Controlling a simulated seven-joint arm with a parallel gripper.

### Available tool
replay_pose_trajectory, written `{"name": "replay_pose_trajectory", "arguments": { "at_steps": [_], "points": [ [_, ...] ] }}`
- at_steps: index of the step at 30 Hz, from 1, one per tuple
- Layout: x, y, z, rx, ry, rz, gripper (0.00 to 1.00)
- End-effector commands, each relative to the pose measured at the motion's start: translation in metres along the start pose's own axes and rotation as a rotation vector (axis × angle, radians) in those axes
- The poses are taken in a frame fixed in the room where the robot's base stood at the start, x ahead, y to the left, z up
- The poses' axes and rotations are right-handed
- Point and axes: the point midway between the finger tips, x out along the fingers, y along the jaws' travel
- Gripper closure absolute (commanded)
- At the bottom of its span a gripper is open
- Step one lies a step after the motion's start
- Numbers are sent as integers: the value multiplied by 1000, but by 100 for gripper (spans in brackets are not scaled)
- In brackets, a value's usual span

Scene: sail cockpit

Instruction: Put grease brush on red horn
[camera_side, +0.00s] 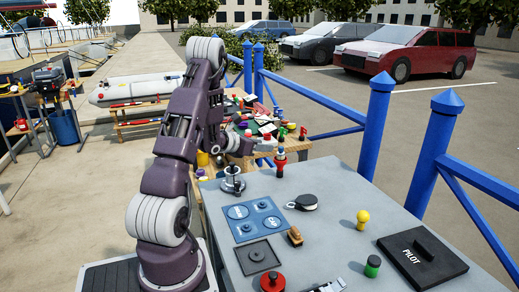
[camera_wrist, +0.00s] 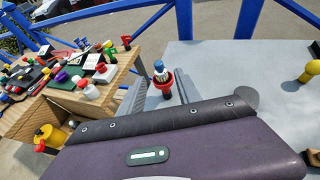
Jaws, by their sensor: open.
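A small upright thing with a flared red part, a dark middle and a blue-and-white top (camera_wrist: 160,74) stands at the table's far left edge; it seems to be the red horn. It also shows in the side view (camera_side: 280,158). A tan and black block-like thing (camera_side: 295,237), possibly the grease brush, lies near the middle of the grey table; I cannot be sure which thing is the brush. My gripper (camera_wrist: 162,84) is open, its grey fingers showing on either side of the red and dark upright thing. Whether they touch it is hidden.
The grey table (camera_side: 335,205) holds a blue tray (camera_side: 253,219), a black puck-like pulley (camera_side: 304,202), a yellow knob (camera_side: 362,218), a green-topped jar (camera_side: 372,266), a red round thing (camera_side: 271,282) and a black PILOT case (camera_side: 422,258). A cluttered wooden bench (camera_wrist: 95,95) stands beyond. Blue railing runs behind.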

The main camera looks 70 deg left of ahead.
Motion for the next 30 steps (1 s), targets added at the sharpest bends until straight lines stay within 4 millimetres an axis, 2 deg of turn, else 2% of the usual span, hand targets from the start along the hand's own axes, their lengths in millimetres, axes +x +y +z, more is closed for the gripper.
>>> {"name": "replay_pose_trajectory", "arguments": {
  "at_steps": [2, 4, 5, 6, 7, 8, 9, 10, 11, 12, 13, 15, 16, 18, 20, 21, 25, 30],
  "points": [
    [0, -27, 21, 58, -23, -78, 60],
    [-2, -84, 56, 183, -61, -236, 60],
    [-8, -117, 73, 258, -82, -325, 60],
    [-20, -164, 94, 375, -111, -452, 60],
    [-34, -201, 106, 472, -133, -549, 60],
    [-52, -237, 114, 574, -156, -647, 60],
    [-80, -282, 121, 722, -186, -774, 60],
    [-105, -314, 122, 843, -211, -869, 60],
    [-133, -343, 119, 976, -238, -964, 60],
    [-175, -376, 109, 1175, -275, -1085, 60],
    [-208, -395, 97, 1344, -307, -1171, 60],
    [-282, -413, 59, 1795, -384, -1329, 60],
    [-305, -410, 43, 1986, -413, -1365, 60],
    [-339, -389, 15, 2400, -467, -1375, 60],
    [-352, -367, 3, 2693, -493, -1322, 60],
    [-356, -355, 0, -2814, 496, 1258, 60],
    [-358, -330, -1, -2707, 432, 989, 60],
    [-358, -326, -1, -2690, 417, 956, 60]
  ]
}}
